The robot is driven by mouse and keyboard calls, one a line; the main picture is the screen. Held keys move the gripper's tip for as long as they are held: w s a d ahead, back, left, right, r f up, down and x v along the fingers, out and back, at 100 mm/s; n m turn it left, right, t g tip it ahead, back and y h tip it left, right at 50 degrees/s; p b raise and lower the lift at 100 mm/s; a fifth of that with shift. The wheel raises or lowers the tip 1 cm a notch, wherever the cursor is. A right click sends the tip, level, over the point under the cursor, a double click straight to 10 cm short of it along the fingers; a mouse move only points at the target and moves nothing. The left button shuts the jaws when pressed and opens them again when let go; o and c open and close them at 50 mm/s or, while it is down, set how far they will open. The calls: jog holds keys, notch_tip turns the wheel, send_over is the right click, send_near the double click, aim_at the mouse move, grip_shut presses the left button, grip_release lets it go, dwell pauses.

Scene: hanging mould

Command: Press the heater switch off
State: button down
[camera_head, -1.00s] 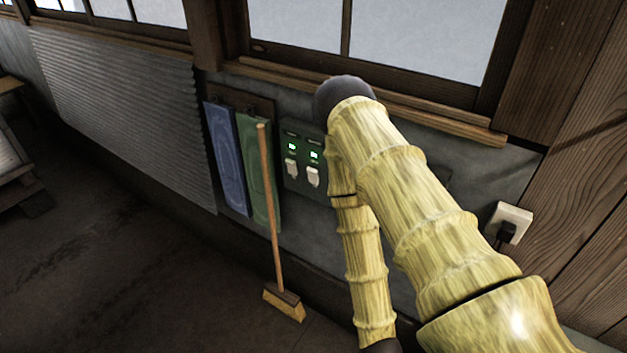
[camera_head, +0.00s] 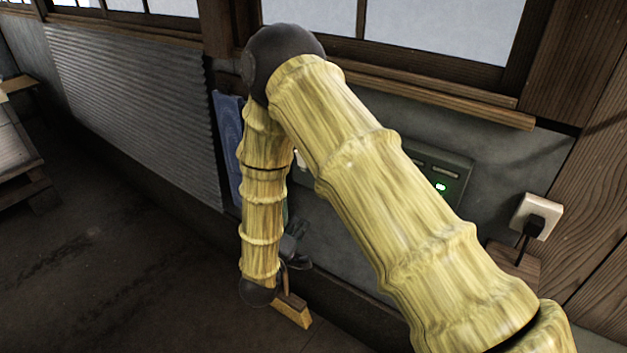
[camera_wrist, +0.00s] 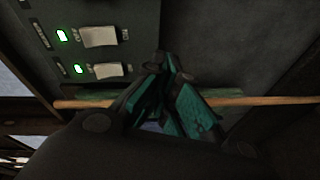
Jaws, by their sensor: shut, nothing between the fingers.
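A dark green switch panel (camera_wrist: 75,25) fills the upper left of the wrist view. It carries two pale rocker switches, one (camera_wrist: 99,37) above the other (camera_wrist: 108,71), each beside a lit green lamp. The labels are too blurred to tell which is the heater switch. In the head view my arm hides much of the panel (camera_head: 455,168); one green lamp shows to the right of the arm. My gripper (camera_wrist: 172,62), with teal fingers, is shut and empty, to the right of the lower switch and apart from it in the picture. In the head view it is mostly hidden behind my arm.
A broom handle (camera_wrist: 252,101) crosses the wrist view beside my fingers; its head (camera_head: 292,312) is on the floor. A blue hanging mould (camera_head: 229,135) shows left of my arm. A socket with a plug (camera_head: 535,215) is on the wall at right.

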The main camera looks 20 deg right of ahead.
jog(key=a+r+h+b, duration=0.1)
jog(key=a+r+h, duration=0.3)
jog(key=r, duration=0.4)
jog(key=shift+w+g+h, duration=0.15)
jog(key=shift+g+h, duration=0.25)
jog(key=shift+h, duration=0.2)
jog(key=shift+r, duration=0.1)
jog(key=p+x, duration=0.2)
jog(key=x, duration=1.2)
jog(key=s+a+r+g+y+p, duration=0.1)
jog(key=s+a+r+p, duration=0.1)
jog(key=s+a, duration=0.6)
jog(key=shift+a+r, duration=0.6)
jog(key=shift+a, duration=0.5)
jog(key=shift+s, duration=0.1)
